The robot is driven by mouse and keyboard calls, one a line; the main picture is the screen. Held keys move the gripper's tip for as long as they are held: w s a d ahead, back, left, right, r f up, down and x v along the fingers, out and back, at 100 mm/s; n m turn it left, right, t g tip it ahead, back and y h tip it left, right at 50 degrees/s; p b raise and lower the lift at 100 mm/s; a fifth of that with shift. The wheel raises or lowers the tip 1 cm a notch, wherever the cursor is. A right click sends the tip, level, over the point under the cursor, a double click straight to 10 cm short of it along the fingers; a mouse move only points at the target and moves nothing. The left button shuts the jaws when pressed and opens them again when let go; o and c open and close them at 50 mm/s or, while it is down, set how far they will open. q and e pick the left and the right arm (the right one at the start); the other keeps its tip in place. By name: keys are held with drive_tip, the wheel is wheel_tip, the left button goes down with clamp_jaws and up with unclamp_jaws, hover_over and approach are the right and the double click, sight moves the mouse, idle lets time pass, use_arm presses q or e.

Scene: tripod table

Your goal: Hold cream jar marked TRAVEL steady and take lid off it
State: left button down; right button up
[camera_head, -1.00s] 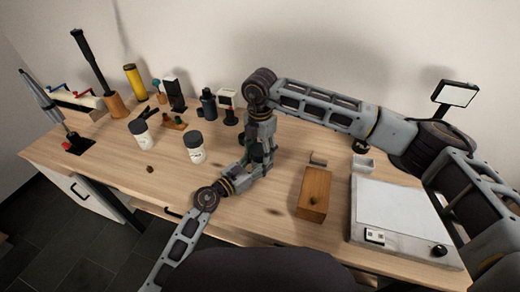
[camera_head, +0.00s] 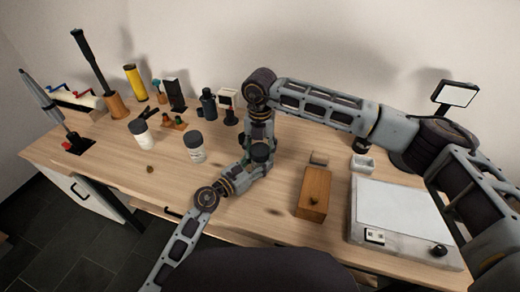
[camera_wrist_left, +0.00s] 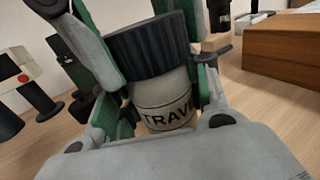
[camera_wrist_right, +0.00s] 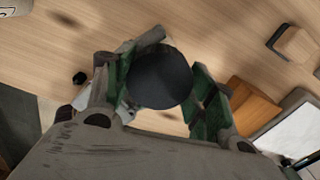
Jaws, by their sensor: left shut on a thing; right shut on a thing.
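The cream jar (camera_wrist_left: 168,108) is pale, with TRAVEL printed on its side and a ribbed black lid (camera_wrist_left: 150,48) on top. My left gripper (camera_wrist_left: 162,98) is shut around the jar's body, one finger on each side. My right gripper (camera_wrist_right: 161,84) comes from above and is shut on the lid, which shows as a dark disc (camera_wrist_right: 160,77) between its green pads. In the head view the lid (camera_head: 260,152) shows beside the grippers, but the jar body is mostly hidden. The lid sits at the jar's top; I cannot tell whether it is loose.
Two other pale jars with dark lids, one nearer (camera_head: 195,149) and one farther left (camera_head: 142,135), stand on the table. A wooden box (camera_head: 314,193) and a white-topped panel (camera_head: 400,215) lie to the right. Bottles and tools line the back.

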drive_tip(key=n, duration=1)
drive_tip(key=shift+n, duration=0.4)
drive_tip(key=n, duration=0.7)
drive_tip(key=shift+n, duration=0.4)
drive_tip(key=n, duration=0.3)
drive_tip(key=shift+n, duration=0.4)
drive_tip(key=n, duration=0.7)
drive_tip(key=shift+r, duration=0.1)
drive_tip(key=shift+r, duration=1.25)
idle(0.3)
